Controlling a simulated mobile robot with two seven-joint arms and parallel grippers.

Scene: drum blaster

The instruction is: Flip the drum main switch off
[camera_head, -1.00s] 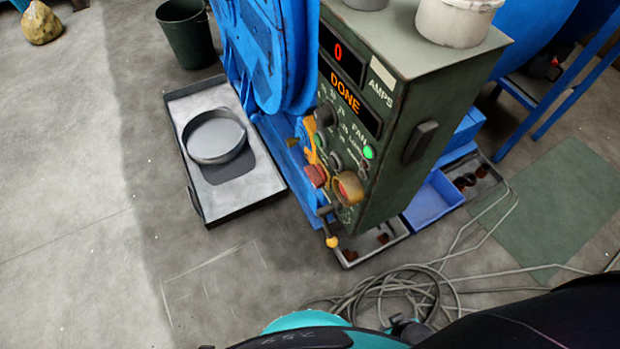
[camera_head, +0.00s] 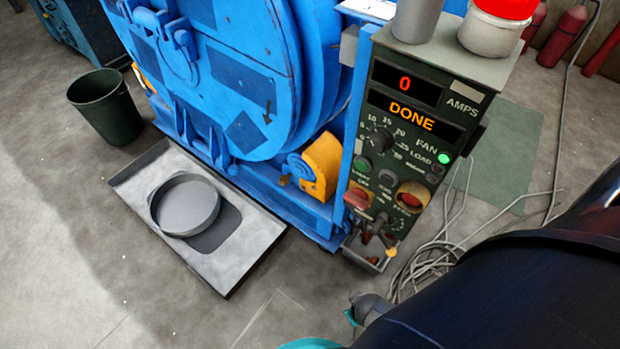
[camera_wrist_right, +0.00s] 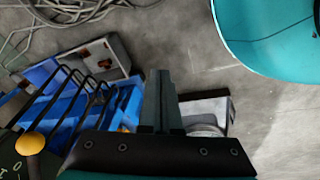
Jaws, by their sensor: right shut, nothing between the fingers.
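The dark green control panel (camera_head: 420,110) stands beside the blue drum machine (camera_head: 230,80) in the head view. Its displays read 0 and DONE, and a green lamp is lit. A lever with a yellow ball tip (camera_head: 391,252) sticks out at the panel's bottom; which control is the main switch is not clearly readable. A yellow ball (camera_wrist_right: 30,144) also shows at the lower left of the right wrist view, beside markings like I and O. My right gripper (camera_wrist_right: 160,100) is shut and empty, apart from the ball and to its right. My left gripper is not in view.
A grey floor tray (camera_head: 240,255) holds a round pan (camera_head: 185,205). A dark bin (camera_head: 105,107) stands at left. Coiled cables (camera_head: 440,245) lie right of the panel. A red-topped white bucket (camera_head: 490,35) sits on the panel.

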